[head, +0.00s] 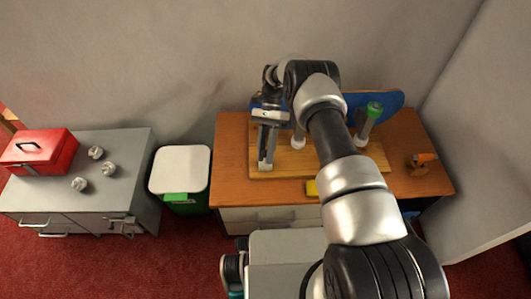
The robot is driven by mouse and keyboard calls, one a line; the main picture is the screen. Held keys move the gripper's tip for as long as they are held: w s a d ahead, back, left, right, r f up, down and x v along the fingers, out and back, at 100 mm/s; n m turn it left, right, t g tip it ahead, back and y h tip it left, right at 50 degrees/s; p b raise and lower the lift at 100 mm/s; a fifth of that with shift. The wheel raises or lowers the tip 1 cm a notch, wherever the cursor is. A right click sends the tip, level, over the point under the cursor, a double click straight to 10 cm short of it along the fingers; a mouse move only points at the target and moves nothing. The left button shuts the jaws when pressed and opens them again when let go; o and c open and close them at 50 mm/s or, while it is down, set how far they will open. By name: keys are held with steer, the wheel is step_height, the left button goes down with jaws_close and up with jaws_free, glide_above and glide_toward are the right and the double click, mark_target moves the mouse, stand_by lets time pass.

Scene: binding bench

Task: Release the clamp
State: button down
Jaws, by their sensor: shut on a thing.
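A grey metal upright (267,148), which looks like the clamp, stands at the left end of a wooden board (288,163) on the bench. My gripper (268,121) is at the top of this upright and seems shut on it. The exact grip is too small to make out. A white-footed post (298,138) stands right of the upright, partly behind my arm. A post with a green top (374,110) leans further right. A blue panel (388,99) stands behind, partly covered by my arm.
An orange and dark tool (420,163) lies on the right of the wooden bench (228,160). A green bin with white lid (181,168) stands left, beside a grey cabinet (130,160) with a red toolbox (38,150) and several small metal parts.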

steer(key=c, duration=1.5)
jaws_free()
steer(key=shift+o, duration=0.2)
steer(key=v, duration=0.7)
steer(key=shift+r, duration=0.1)
